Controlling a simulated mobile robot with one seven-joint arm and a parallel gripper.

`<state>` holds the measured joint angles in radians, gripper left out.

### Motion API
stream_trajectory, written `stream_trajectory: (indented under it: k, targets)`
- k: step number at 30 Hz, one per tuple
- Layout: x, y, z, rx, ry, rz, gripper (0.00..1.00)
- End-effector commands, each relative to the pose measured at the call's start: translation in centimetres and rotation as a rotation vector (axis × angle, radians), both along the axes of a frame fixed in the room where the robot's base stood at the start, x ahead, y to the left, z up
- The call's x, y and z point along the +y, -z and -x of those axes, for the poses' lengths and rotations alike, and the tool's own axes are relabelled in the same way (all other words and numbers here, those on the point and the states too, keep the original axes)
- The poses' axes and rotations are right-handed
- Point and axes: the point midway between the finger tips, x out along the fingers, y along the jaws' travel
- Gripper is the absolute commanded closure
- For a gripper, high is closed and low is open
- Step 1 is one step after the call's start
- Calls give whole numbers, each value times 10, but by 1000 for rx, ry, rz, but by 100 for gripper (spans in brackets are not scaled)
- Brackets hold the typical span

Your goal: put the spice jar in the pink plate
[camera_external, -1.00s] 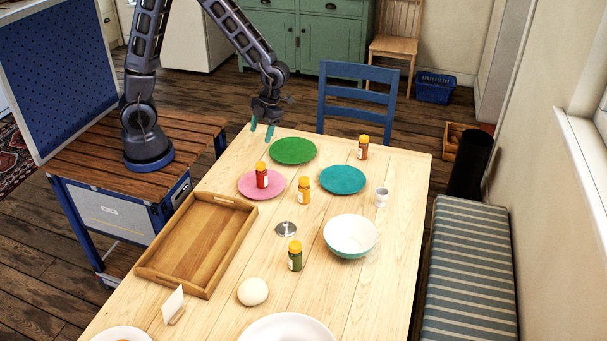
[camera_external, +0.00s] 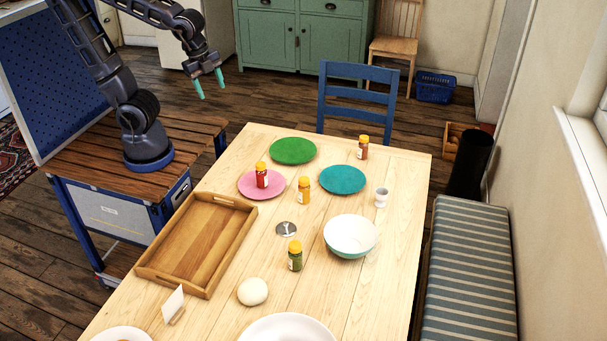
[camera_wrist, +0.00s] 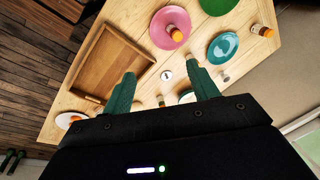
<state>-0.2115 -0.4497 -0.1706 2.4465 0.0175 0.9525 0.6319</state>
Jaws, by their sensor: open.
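A red spice jar with a yellow-orange lid (camera_external: 262,176) stands upright on the pink plate (camera_external: 246,191). In the wrist view this jar (camera_wrist: 177,35) also shows on the pink plate (camera_wrist: 160,22). Three more jars stand on the bare table: a yellow-orange one (camera_external: 304,191) right of the pink plate, an orange-red one (camera_external: 362,148) near the far right corner, and a green one (camera_external: 295,256) nearer the front. My gripper (camera_external: 208,84) is open and empty, raised beyond the table's far left corner, well away from the jars and plates.
A green plate (camera_external: 293,151) and a teal plate (camera_external: 343,180) lie near the pink one. A wooden tray (camera_external: 198,245) lies at the left, a bowl (camera_external: 351,233) at the right. A white ball-like object (camera_external: 252,292) is near the front. A blue chair (camera_external: 367,72) stands behind the table.

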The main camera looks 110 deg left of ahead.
Motion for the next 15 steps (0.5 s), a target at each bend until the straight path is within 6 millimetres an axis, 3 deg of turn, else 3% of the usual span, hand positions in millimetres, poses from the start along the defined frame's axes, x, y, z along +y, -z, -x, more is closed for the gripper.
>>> stream_trajectory:
  k: [9, 15]
  targets:
    - [-10, -31, 57, -188, -387, 165, 41]
    - [-11, -36, 76, -234, -521, 248, 41]
